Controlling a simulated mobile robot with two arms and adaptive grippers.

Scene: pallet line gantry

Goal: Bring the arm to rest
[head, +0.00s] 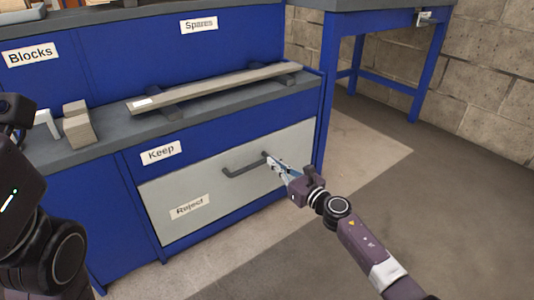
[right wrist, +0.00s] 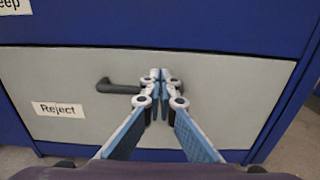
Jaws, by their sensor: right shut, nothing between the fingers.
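My right gripper (head: 280,167) is shut and empty, in front of the grey drawer front (head: 225,204) labelled Reject. In the right wrist view its fingertips (right wrist: 161,80) meet close to the right end of the dark drawer handle (right wrist: 118,87). The handle also shows in the head view (head: 243,169), just left of the fingertips. I cannot tell whether the fingers touch it. The drawer front looks flush with the blue cabinet. At the left edge of the head view are dark links of my left arm; its gripper fingers are not clearly seen.
A long grey bar (head: 215,88) lies on dark supports on the worktop (head: 110,146). Beige blocks (head: 78,125) stand at the worktop's left. A blue table (head: 385,18) stands behind at right, by a block wall (head: 490,80). The floor at right (head: 440,200) is clear.

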